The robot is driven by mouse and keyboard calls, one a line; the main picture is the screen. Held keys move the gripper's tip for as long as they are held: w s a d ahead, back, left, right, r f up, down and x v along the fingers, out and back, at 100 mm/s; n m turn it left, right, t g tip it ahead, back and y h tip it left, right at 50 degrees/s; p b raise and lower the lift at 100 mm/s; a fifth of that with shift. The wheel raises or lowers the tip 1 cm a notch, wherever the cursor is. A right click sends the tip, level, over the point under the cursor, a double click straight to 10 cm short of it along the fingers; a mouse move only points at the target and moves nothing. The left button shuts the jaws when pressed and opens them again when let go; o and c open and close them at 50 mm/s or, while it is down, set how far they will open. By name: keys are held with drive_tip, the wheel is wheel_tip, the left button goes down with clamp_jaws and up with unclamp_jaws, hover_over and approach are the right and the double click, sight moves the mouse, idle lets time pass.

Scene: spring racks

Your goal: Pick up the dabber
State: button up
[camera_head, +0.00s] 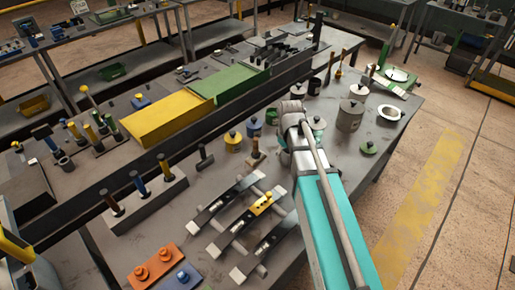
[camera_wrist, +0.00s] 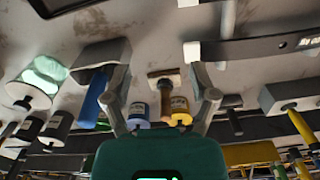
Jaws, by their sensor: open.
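A small tool with a brown handle and a pale flat block, which looks like the dabber (camera_wrist: 164,76), shows in the wrist view between and beyond my fingertips. In the head view what seems to be the same dabber (camera_head: 256,149) stands on the bench, left of my arm. My gripper (camera_wrist: 160,84) has its two fingers spread wide with nothing held between them. It appears apart from the dabber; the exact distance is hard to tell. In the head view my arm hides the fingers.
A yellow-lidded pot (camera_head: 233,142) and a blue-lidded pot (camera_head: 254,127) stand close behind the dabber. A black hammer (camera_head: 205,158) stands to its left. A rack of dark bars (camera_head: 236,229) lies in front. Grey canisters (camera_head: 350,115) stand right of my arm.

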sight(256, 138)
drive_tip(key=w+a+r+n+p, duration=0.4)
drive_tip(key=w+a+n, duration=0.5)
drive_tip(key=w, duration=0.5)
drive_tip(key=shift+a+r+n, duration=0.4)
drive_tip(key=shift+a+r, duration=0.25)
drive_tip(key=shift+a, duration=0.1)
drive_tip(key=shift+f, duration=0.1)
wheel_tip(256, 138, down, 8)
drive_tip(key=b, duration=0.8)
drive_tip(key=shift+w+f, duration=0.1)
drive_tip(key=shift+f, duration=0.15)
drive_tip(key=shift+f+b, duration=0.1)
drive_tip(key=shift+b, duration=0.2)
wheel_tip(256, 138, down, 5)
drive_tip(key=b, duration=0.5)
drive_tip(key=shift+w+a, duration=0.1)
